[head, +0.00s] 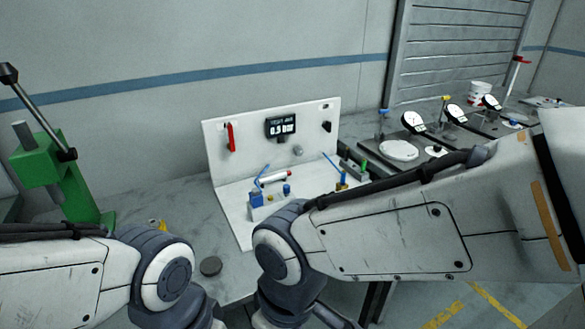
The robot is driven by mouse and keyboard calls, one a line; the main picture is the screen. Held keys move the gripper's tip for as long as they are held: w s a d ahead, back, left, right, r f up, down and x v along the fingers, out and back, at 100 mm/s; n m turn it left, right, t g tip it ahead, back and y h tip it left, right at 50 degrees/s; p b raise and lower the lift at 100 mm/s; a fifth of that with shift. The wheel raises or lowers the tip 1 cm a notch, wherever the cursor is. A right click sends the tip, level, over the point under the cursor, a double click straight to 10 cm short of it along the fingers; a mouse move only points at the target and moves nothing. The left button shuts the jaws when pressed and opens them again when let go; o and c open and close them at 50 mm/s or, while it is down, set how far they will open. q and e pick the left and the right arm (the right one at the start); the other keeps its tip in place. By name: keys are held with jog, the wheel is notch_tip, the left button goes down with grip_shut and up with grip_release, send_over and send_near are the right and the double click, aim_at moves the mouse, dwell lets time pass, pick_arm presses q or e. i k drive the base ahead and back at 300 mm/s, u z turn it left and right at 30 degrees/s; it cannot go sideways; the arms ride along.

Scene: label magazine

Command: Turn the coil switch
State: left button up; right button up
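A white upright panel (255,150) stands at the back of the bench. It carries a small dark display (282,127) reading about 0.5, a red handle-like part (231,137) at left, a grey round knob (298,151) below the display and a small black part (326,127) at right. I cannot tell for certain which of these is the coil switch. My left arm comes in at lower left and my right arm crosses from the right. Both run down out of the frame, and neither gripper shows. My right arm hides part of the bench in front of the panel.
A green press (58,175) stands at left. Dial gauges (413,122) line the bench at right.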

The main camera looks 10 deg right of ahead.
aim_at(327, 126)
jog(key=z, duration=0.3)
jog(key=i, duration=1)
jog(key=u, duration=0.05)
